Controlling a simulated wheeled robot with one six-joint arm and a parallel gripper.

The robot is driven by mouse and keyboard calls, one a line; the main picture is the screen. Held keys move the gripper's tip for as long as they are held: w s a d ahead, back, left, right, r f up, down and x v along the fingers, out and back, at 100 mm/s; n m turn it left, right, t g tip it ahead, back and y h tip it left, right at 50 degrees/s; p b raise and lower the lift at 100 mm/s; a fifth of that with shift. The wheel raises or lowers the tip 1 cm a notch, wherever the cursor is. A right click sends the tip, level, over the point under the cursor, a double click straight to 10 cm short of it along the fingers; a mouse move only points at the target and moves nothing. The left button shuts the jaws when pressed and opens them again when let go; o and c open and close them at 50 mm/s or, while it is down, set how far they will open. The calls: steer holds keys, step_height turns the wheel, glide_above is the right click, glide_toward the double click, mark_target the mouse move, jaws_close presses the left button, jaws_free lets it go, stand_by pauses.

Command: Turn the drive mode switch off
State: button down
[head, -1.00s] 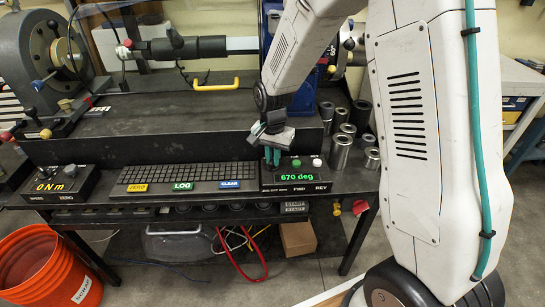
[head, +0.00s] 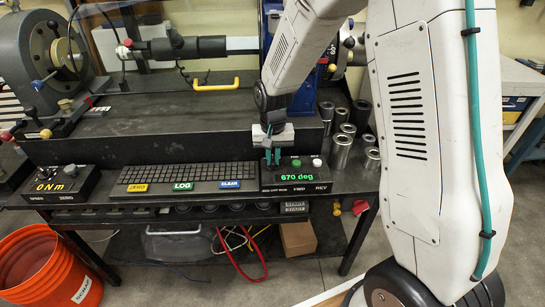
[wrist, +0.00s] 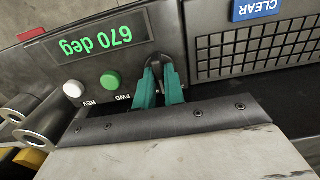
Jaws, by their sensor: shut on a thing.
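The control box (head: 310,178) sits on the front right of the bench, with a green "670 deg" display (head: 297,177). The drive mode switch is at the box's left end, above a small label ending in words too small to read surely. My gripper (head: 272,158) points down over it and hides most of it. In the wrist view, my gripper's teal fingers (wrist: 159,84) are closed around the dark switch knob (wrist: 158,65). The knob's exact setting cannot be read. A green FWD button (wrist: 111,82) and a white REV button (wrist: 73,90) are beside it.
A keyboard (head: 187,175) with coloured keys lies just left of the box. A 0 Nm readout box (head: 62,184) is farther left. Several metal sockets (head: 340,150) stand to the right. A dark raised ledge (head: 170,140) lies behind the keyboard.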

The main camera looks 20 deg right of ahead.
mark_target(273, 159)
steer(key=c, duration=1.5)
jaws_free()
step_height(273, 159, up, 8)
steer(key=shift+f, duration=0.1)
steer(key=s+d+r+n, duration=0.1)
steer(key=s+r, duration=0.4)
steer(key=s, duration=0.5)
steer(key=s+d+r+n+t, duration=0.1)
steer(key=s+r, duration=0.4)
steer(key=s, duration=0.5)
steer(key=s+r+n, duration=0.1)
steer(key=s+r, duration=0.4)
steer(key=s, duration=0.5)
steer(key=shift+s+d+n, duration=0.25)
steer(key=shift+d+n, duration=0.05)
steer(key=shift+d, duration=0.1)
